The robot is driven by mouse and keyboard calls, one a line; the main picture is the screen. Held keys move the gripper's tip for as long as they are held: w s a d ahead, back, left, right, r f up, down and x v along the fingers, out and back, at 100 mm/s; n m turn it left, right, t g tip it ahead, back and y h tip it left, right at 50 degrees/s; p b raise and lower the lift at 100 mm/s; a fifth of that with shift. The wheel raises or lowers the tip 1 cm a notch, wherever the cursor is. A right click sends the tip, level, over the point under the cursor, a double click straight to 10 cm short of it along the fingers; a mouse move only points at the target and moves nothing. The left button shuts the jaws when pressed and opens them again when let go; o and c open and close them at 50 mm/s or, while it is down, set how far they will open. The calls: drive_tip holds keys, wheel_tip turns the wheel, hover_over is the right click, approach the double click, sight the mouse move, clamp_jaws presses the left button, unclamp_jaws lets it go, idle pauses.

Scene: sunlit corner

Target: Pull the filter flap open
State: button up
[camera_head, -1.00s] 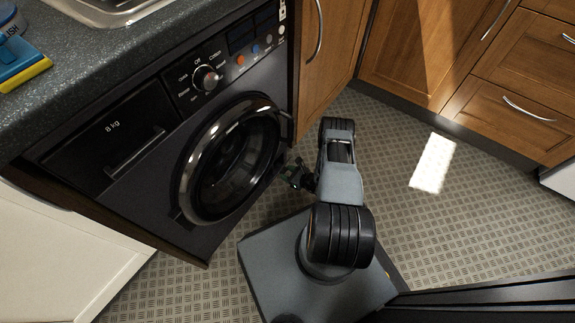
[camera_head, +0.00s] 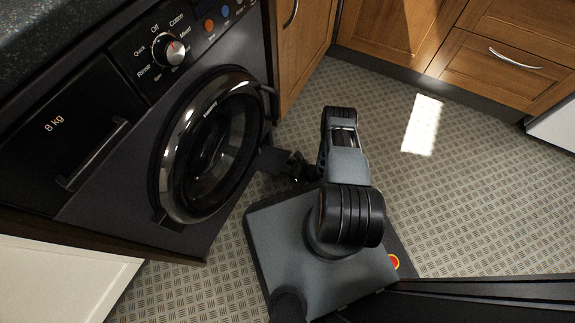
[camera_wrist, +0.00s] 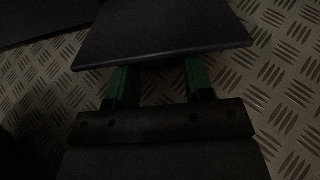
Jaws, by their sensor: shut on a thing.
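The filter flap (camera_head: 271,160) is a small dark panel at the lower right of the dark washing machine (camera_head: 190,235). It sticks out from the machine's front, below and to the right of the round door (camera_head: 210,150). My gripper (camera_head: 291,164) is at the flap's outer edge. In the wrist view the flap (camera_wrist: 165,35) is a flat dark plate, and the green-tipped fingers of my gripper (camera_wrist: 160,78) are at its near edge, shut on it. The flap's hinge and the opening behind it are hidden.
Wooden cabinets (camera_head: 390,30) with metal handles stand behind and to the right. A dark counter (camera_head: 50,45) lies above the machine. The patterned floor (camera_head: 470,190) to the right of my arm is clear, with a bright sunlit patch (camera_head: 421,125).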

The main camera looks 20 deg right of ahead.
drive_tip(key=shift+f, duration=0.55)
drive_tip(key=o, duration=1.3)
